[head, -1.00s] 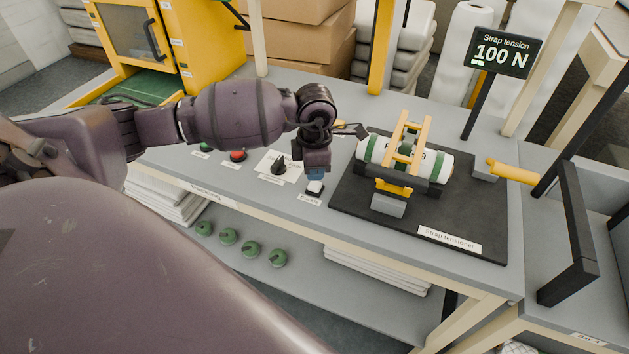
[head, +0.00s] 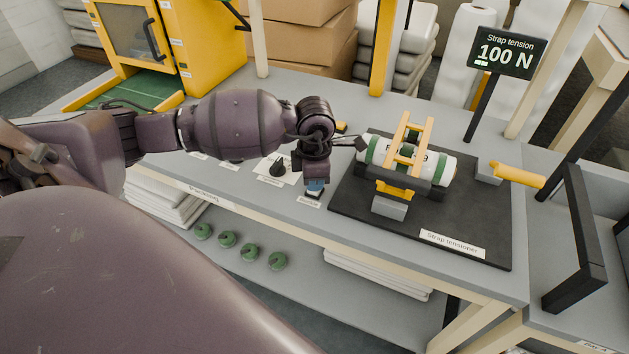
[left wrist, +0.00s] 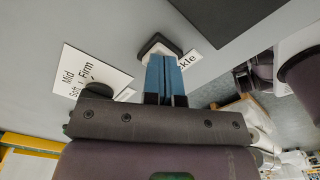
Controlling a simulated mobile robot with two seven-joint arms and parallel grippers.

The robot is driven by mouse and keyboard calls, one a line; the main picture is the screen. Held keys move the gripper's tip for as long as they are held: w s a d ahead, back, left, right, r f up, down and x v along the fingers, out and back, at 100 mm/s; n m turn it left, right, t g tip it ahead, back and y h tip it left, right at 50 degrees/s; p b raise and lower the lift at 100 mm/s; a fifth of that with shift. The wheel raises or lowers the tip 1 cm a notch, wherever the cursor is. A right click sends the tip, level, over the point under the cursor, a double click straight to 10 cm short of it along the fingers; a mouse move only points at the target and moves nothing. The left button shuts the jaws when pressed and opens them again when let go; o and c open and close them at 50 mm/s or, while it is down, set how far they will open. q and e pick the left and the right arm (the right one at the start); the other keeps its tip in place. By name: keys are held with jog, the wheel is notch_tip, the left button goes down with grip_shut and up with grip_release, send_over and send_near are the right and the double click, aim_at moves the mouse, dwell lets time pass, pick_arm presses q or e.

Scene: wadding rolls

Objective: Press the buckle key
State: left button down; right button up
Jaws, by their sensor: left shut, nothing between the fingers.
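The buckle key (left wrist: 157,44) is a small pale button in a dark housing on the bench, with a label ending in "kle" beside it. In the head view its housing (head: 315,196) shows just under my left gripper (head: 315,186), which hides most of the key. My left gripper is shut and empty, its blue fingers pointing down. In the left wrist view the blue fingertips (left wrist: 163,60) overlap the key's near edge. They seem to touch it or sit very close; I cannot tell whether it is pressed down. My right gripper is out of view.
A dial (head: 278,168) on a card with "Soft", "Mid" and "Firm" is left of the key. Right of it, a white roll with green bands (head: 438,166) lies in the strap tensioner on a black mat (head: 470,222). The display (head: 507,52) reads 100 N.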

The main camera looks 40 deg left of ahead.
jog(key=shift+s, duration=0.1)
pick_arm(q)
jog(key=shift+r+p, duration=0.6)
jog(key=shift+r, duration=0.8)
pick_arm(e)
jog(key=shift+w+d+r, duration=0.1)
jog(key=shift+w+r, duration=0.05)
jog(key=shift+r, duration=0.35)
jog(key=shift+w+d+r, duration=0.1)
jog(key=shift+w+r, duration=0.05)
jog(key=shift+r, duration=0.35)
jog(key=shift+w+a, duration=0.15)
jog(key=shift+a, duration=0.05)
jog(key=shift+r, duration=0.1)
pick_arm(q)
notch_tip(320, 180, up, 6)
jog(key=p, duration=0.3)
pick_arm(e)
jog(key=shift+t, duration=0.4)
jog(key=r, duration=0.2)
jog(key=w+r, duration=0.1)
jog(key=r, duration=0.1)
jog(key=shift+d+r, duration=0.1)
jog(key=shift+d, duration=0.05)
